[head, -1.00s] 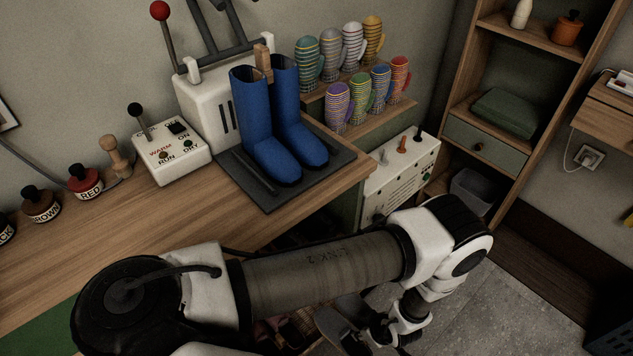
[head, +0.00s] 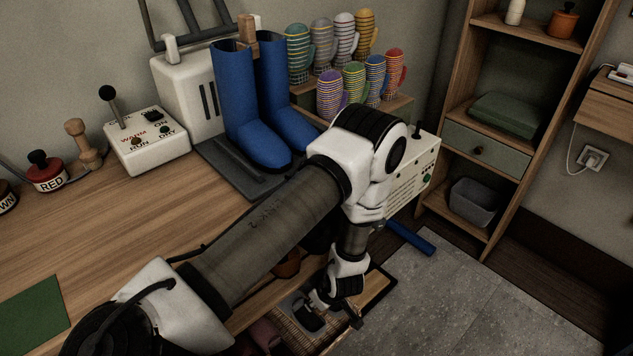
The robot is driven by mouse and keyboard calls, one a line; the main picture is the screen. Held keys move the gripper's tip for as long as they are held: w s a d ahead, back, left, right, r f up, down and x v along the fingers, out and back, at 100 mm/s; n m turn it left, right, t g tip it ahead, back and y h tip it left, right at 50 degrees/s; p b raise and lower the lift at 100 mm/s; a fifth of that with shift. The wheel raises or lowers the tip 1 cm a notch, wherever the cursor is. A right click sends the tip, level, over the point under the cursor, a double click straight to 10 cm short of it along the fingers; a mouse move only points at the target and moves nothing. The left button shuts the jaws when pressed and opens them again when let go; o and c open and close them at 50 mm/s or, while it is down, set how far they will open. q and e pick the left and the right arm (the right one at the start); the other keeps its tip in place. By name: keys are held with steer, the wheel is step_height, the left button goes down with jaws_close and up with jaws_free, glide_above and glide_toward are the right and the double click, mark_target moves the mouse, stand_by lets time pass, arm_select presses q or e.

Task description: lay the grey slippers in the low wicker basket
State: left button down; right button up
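My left arm comes in from the bottom left and bends down past the bench front. My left gripper (head: 322,299) is low, below the bench top, with its fingers at a grey slipper (head: 296,304) with a dark opening. It appears shut on the slipper, though the fingertips are small and partly hidden. The slipper is over or in a low woven container that looks like the wicker basket (head: 288,336); I cannot tell whether it touches the bottom. No second grey slipper can be made out. My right gripper is not in view.
Blue boots (head: 240,100) stand on a dark mat on the bench (head: 120,225). A wood-edged tray or drawer (head: 380,290) lies beside the gripper, and a blue bar (head: 411,238) beyond. Grey floor (head: 480,300) is free at right.

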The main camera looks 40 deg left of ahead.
arm_select(q)
step_height(320, 180, down, 4)
steer(key=shift+d+r+b, duration=0.1)
steer(key=shift+r+b, duration=0.15)
steer(key=shift+b, duration=0.1)
steer(key=f, duration=0.2)
steer(key=f+b, duration=0.1)
steer(key=shift+a+f, duration=0.2)
steer(key=shift+f, duration=0.15)
steer(key=shift+f+b, duration=0.35)
steer(key=shift+f, duration=0.2)
steer(key=c, duration=0.9)
jaws_free()
steer(key=shift+o, duration=0.2)
steer(key=shift+r, duration=0.1)
